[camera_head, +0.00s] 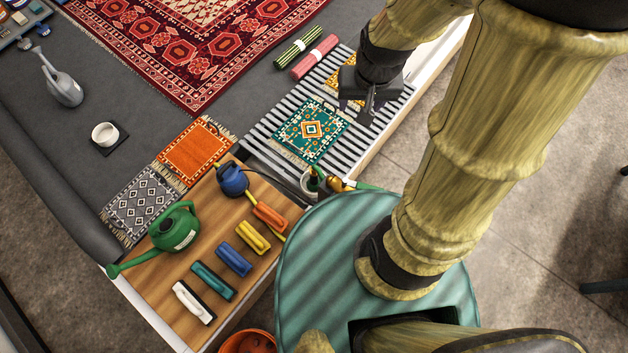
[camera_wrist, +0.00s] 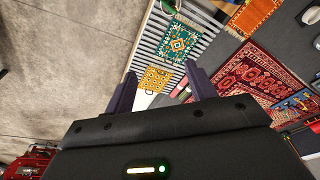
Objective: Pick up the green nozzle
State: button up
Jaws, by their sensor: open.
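A small green piece that looks like the green nozzle (camera_head: 313,179) stands in a pale round holder beside the slatted grate, at the wooden board's corner. A brass-coloured fitting with a green hose (camera_head: 368,187) lies just right of it. My gripper (camera_head: 368,110) is above the right side of the grate, up and to the right of the nozzle and apart from it. In the wrist view my gripper (camera_wrist: 162,88) shows its two fingers spread, with nothing between them. I cannot make out the nozzle clearly in the wrist view.
The slatted grate (camera_head: 259,146) bears a green patterned mat (camera_head: 310,130) and a yellow one. The wooden board (camera_head: 143,280) holds several coloured brushes, a blue container (camera_head: 232,180) and a green watering can (camera_head: 173,232). Rolled rugs (camera_head: 315,57) lie behind the grate.

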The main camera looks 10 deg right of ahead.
jog(key=w+a+f+m+b, duration=0.1)
jog(key=w+a+f+b, duration=0.15)
jog(key=f, duration=0.35)
jog(key=w+a+f+m+g+b, duration=0.1)
jog(key=w+f+b, duration=0.15)
jog(key=f, duration=0.45)
jog(key=w+a+f+m+b, duration=0.1)
jog(key=f+m+b, duration=0.1)
jog(key=f+b, duration=0.3)
jog(key=m+g+b, duration=0.1)
jog(key=m+b, duration=0.3)
jog(key=b, duration=0.3)
send_over(314, 170)
notch_tip(314, 170, down, 21)
jog(key=shift+a+r, duration=0.1)
jog(key=shift+r, duration=0.1)
jog(key=shift+s, duration=0.1)
notch_tip(314, 170, down, 12)
jog(key=shift+r+b, duration=0.2)
jog(key=shift+b, duration=0.85)
jog(key=shift+f, duration=0.25)
